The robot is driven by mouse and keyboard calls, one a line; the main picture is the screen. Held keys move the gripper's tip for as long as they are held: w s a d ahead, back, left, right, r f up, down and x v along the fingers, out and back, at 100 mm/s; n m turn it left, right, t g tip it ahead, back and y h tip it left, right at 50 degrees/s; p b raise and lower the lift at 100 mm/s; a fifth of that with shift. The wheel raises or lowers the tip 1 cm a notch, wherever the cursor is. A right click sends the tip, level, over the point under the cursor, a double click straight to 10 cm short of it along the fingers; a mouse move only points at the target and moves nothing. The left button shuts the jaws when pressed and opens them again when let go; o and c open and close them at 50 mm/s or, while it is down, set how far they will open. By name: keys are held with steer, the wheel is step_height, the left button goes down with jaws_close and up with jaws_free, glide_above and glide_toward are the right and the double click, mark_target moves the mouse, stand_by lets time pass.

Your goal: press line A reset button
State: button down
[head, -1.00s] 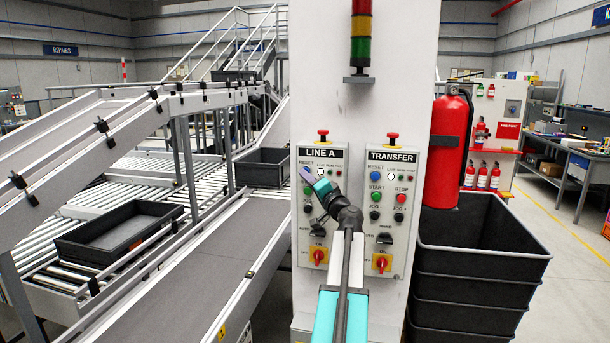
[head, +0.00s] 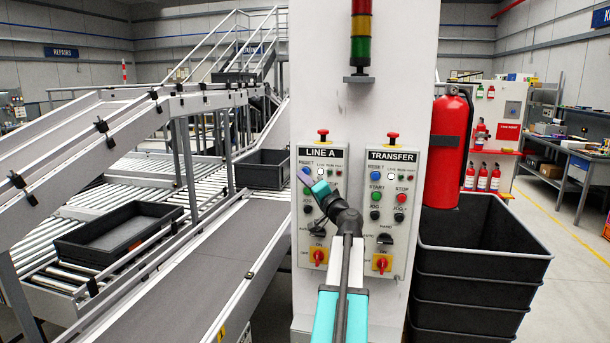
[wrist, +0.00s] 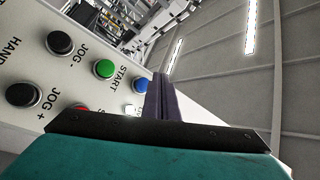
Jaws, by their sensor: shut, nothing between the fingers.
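The LINE A panel (head: 319,256) is on the white column, left of the TRANSFER panel (head: 388,265). My gripper (head: 304,174) is shut and empty, pointing up and left at the panel. In the wrist view its dark fingers (wrist: 161,97) are right beside the blue button. I cannot tell whether they touch it. The green start button (wrist: 104,69) and the black JOG- button (wrist: 60,43) are nearby.
A red emergency button (head: 323,134) tops the LINE A panel, and a yellow-red rotary switch (head: 318,257) is at its bottom. A conveyor (head: 190,275) runs on the left. A fire extinguisher (head: 448,150) and stacked black crates (head: 480,285) stand on the right.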

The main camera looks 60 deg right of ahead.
steer(key=a, duration=0.1)
steer(key=s+a+b, duration=0.1)
steer(key=a, duration=0.1)
steer(key=shift+a, duration=0.1)
steer(key=shift+s, duration=0.1)
stand_by(1.0)
